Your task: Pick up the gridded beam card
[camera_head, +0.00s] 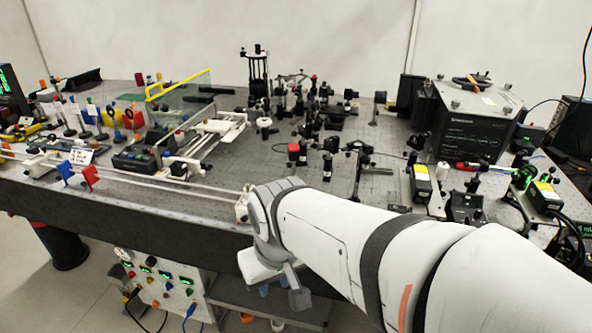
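I cannot pick out the gridded beam card with certainty. A small pale card-like piece (82,155) shows at the left of the bench, behind the red and blue flags, but it is too small to tell whether it bears a grid. My arm reaches in from the lower right. My gripper (282,280) hangs at the arm's end, over the front edge of the bench and well to the right of that pale piece. Its fingers are partly hidden, and I cannot see whether they are open or shut or hold anything.
The optical table (215,213) is crowded with mounts and posts. A long white rail (150,184) runs along its front left. A black spectrometer box (468,120) stands at the back right. A yellow-framed clear panel (180,84) stands at the back left. An electronics rack (160,283) sits below the front edge.

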